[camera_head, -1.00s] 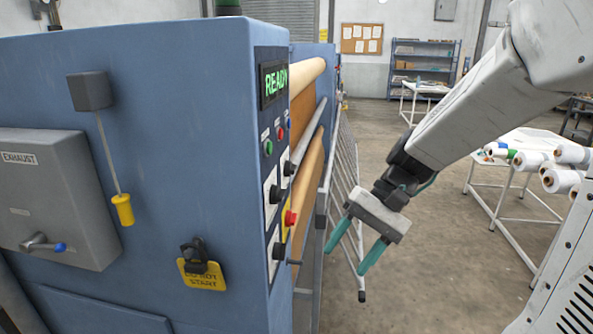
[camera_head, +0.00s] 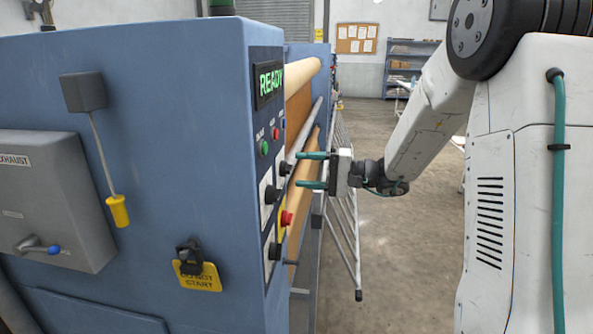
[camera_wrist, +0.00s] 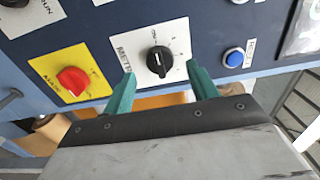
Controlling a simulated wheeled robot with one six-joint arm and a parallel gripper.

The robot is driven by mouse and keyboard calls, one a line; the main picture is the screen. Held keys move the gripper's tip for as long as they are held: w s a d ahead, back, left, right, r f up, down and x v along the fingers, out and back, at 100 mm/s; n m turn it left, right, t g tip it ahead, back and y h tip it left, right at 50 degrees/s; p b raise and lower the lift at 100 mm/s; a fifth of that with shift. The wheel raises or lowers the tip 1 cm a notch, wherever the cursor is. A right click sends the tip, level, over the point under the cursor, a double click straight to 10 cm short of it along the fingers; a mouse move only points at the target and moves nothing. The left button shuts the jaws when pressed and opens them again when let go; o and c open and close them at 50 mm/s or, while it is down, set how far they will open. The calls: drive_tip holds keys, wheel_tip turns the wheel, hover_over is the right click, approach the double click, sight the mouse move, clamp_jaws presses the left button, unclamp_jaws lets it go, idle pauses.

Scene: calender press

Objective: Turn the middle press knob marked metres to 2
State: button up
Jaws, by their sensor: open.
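The metres knob (camera_wrist: 159,59) is round and black, on a white plate with a partly visible METRE label. A pale mark on it points toward the lower edge of the wrist view; the scale numbers are too small to read. In the head view the knob (camera_head: 284,168) is on the press's right-hand panel, above the red knob. My gripper (camera_head: 299,170) is open and empty, its green fingers pointing at the panel. In the wrist view its fingertips (camera_wrist: 161,69) lie to either side of the knob. They appear short of it; I cannot tell whether they touch.
A red knob (camera_wrist: 73,81) on a yellow plate and a blue button (camera_wrist: 234,57) flank the metres knob. Other black knobs (camera_head: 271,194) are close by on the panel. The display (camera_head: 270,83) reads READY.

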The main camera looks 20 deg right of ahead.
sight(286, 169)
drive_tip(key=shift+x, duration=1.4)
drive_tip(key=c, duration=1)
